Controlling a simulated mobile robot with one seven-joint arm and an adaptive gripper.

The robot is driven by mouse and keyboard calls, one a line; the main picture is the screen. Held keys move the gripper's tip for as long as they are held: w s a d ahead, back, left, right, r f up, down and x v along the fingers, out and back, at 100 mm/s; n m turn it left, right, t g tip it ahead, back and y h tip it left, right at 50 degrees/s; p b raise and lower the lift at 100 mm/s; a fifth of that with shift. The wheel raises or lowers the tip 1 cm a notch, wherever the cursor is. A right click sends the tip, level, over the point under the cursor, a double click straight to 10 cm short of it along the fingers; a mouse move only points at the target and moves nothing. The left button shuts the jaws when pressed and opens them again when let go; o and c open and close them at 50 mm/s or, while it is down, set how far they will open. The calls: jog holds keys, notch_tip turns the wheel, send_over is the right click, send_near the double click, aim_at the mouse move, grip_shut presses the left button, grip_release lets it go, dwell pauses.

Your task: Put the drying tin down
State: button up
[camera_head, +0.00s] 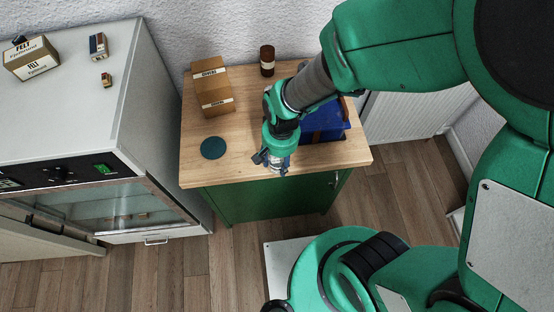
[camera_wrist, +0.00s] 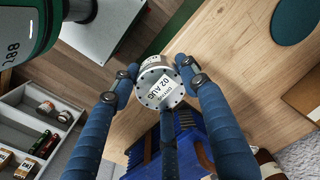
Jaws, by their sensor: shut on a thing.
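The drying tin (camera_wrist: 160,90) is a small round tin with a pale, perforated lid and a printed label. My gripper (camera_head: 272,160) is shut on it, with the blue fingers around its side in the wrist view. In the head view my gripper mostly hides the tin near the front edge of the wooden worktop (camera_head: 200,170). I cannot tell whether the tin touches the wood. A round dark teal mat (camera_head: 213,147) lies bare on the worktop, left of my gripper. Part of the mat also shows in the wrist view (camera_wrist: 296,18).
A blue case (camera_head: 325,122) stands right of my gripper, partly hidden by my arm. Stacked cardboard boxes (camera_head: 212,85) and a dark brown jar (camera_head: 267,60) stand at the back. A grey cabinet (camera_head: 160,120) rises to the left. Wood around the mat is clear.

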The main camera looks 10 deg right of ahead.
dwell(0.4)
jog(key=w+a+r+p, duration=0.6)
jog(key=w+r, duration=0.1)
jog(key=w, duration=0.3)
jog(key=w+a+r+p, duration=0.5)
jog(key=w+a+r, duration=0.2)
jog(key=w, duration=0.3)
jog(key=shift+w+r+p, duration=0.2)
jog(key=shift+r+p, duration=0.2)
jog(key=shift+r, duration=0.25)
jog(key=shift+w, duration=0.1)
jog(key=p, duration=0.1)
send_over(209, 73)
jog(key=shift+f, duration=0.75)
jog(key=shift+f+p, duration=0.4)
jog(key=shift+f, duration=1.35)
